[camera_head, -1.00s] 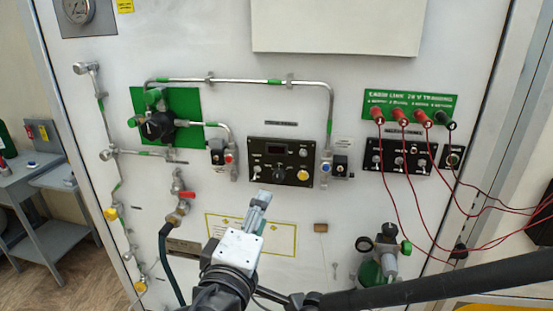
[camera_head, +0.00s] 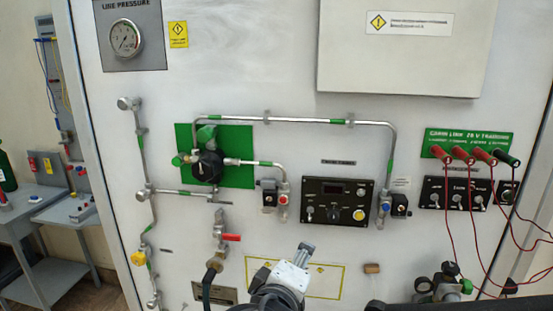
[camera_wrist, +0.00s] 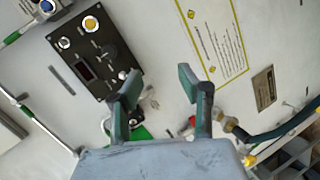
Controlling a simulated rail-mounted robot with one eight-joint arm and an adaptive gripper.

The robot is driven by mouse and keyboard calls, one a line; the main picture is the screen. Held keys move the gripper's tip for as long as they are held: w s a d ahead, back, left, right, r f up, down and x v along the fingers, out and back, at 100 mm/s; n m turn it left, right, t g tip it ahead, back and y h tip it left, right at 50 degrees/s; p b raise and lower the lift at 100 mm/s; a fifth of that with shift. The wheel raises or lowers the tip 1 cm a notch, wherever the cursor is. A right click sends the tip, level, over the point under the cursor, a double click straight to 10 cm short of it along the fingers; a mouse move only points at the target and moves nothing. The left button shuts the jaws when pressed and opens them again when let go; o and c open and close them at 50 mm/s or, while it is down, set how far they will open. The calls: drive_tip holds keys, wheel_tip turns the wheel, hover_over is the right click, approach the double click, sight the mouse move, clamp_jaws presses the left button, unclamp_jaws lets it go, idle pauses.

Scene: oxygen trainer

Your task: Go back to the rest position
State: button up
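My gripper (camera_head: 305,249) shows at the bottom middle of the head view, in front of the lower part of the white trainer panel (camera_head: 440,250). In the wrist view my gripper (camera_wrist: 160,88) has its two dark green-grey fingers spread apart with nothing between them, so it is open and empty. It appears clear of the panel face. The black control box (camera_head: 338,203) with a yellow button is above it in the head view. The red-handled valve (camera_head: 231,237) is to its left.
A green plate with a black regulator (camera_head: 207,165) and silver pipes are on the panel. Red and dark plugs (camera_head: 482,155) with hanging red leads are at the right. A gauge assembly (camera_head: 443,283) protrudes at the lower right. Grey tables (camera_head: 50,250) stand at the left.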

drive_tip(key=s+d+f+m+g+y, duration=0.2)
drive_tip(key=d+m, duration=0.3)
drive_tip(key=d, duration=0.3)
drive_tip(key=s+d+f+m+g+y, duration=0.2)
drive_tip(key=s+d+f+m+g, duration=0.2)
drive_tip(key=s+d+m, duration=0.1)
drive_tip(key=shift+s+d+f+m, duration=0.3)
drive_tip(key=shift+d+m, duration=0.2)
drive_tip(key=shift+d, duration=0.9)
drive_tip(key=shift+a, duration=0.1)
